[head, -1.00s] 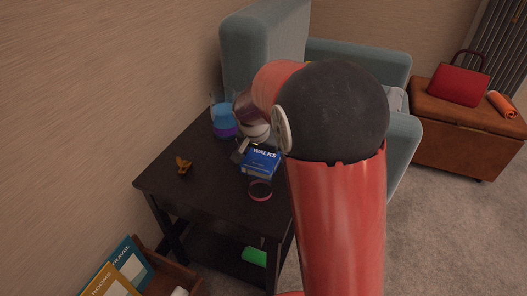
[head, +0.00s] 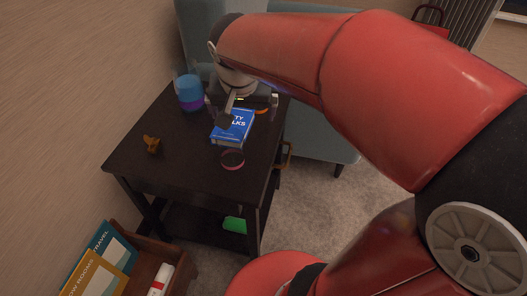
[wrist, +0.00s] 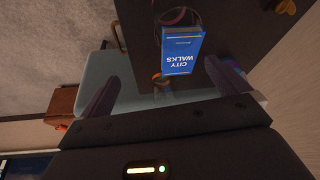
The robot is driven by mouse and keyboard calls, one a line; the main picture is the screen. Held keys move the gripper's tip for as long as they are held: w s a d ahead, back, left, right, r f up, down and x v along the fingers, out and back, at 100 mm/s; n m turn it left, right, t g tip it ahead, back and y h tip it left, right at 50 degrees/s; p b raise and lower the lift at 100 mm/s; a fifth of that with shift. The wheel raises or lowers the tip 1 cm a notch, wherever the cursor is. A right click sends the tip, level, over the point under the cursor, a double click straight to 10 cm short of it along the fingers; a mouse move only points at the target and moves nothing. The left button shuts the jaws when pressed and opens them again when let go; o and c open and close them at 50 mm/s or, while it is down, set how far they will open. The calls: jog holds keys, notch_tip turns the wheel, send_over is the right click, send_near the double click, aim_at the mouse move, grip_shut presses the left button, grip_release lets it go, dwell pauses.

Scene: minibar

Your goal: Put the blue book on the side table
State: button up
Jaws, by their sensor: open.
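The blue book (head: 233,125), marked "City Walks", lies flat on the dark side table (head: 190,140), near its right edge. It also shows in the wrist view (wrist: 183,50), in front of my gripper and between the lines of its fingers. My gripper (head: 245,102) is open and empty, just behind and above the book, and partly covers its far end in the head view. In the wrist view my fingers (wrist: 161,75) are spread wider than the book. I cannot tell the exact height of the fingers over the book.
A blue and purple glass (head: 190,92) stands at the table's back left. A small brown figurine (head: 152,145) and a pink-edged round thing (head: 232,159) are also on top. A green object (head: 235,225) lies on the lower shelf. An armchair (head: 325,145) stands behind.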

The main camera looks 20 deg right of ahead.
jog(key=s+f+n+t+y, duration=0.1)
jog(key=s+n, duration=0.3)
jog(key=s, duration=1.1)
jog(key=shift+d+f+n, duration=0.2)
jog(key=shift+f+n, duration=0.2)
jog(key=shift+f, duration=0.2)
jog(key=shift+s, duration=0.1)
